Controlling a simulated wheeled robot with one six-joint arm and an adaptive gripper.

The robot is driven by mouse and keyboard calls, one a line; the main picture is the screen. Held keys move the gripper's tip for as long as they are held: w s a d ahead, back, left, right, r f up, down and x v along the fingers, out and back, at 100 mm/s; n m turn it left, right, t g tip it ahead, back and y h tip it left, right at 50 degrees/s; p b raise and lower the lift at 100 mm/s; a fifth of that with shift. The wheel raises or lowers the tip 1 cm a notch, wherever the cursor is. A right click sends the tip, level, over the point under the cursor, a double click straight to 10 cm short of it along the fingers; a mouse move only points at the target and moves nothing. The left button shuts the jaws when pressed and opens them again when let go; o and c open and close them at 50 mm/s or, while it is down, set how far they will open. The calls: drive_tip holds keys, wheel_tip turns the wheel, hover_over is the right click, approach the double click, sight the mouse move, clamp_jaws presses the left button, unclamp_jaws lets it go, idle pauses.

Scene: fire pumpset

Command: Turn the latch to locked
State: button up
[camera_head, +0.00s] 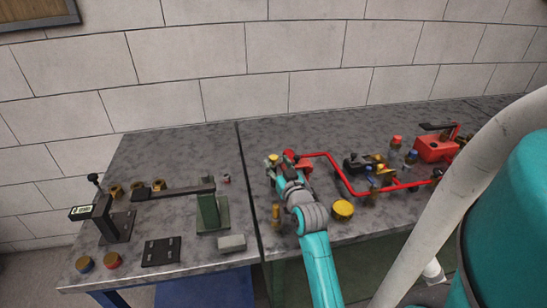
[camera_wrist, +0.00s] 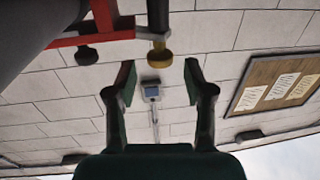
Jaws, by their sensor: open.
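My gripper (camera_head: 280,165) is at the left end of the red pipework on the right-hand table, beside a small yellow knob (camera_head: 272,158) and a red fitting (camera_head: 290,156). In the wrist view my gripper (camera_wrist: 158,75) has its fingers spread apart with nothing between them. A shaft with a yellow end (camera_wrist: 160,58) hangs above the gap there, next to a red frame (camera_wrist: 95,37). I cannot tell for certain which part is the latch. A long black bar (camera_head: 175,191) rests over a green stand (camera_head: 209,212) on the left table. My arm hides part of the pipework.
A red pipe (camera_head: 345,180) runs right to several valves and a red box (camera_head: 436,149). A yellow cap (camera_head: 342,209) lies right of my arm. A black stand (camera_head: 117,222) and grey block (camera_head: 231,243) are on the left table.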

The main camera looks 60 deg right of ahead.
sight(275, 159)
drive_tip(key=shift+x, duration=1.95)
clamp_jaws()
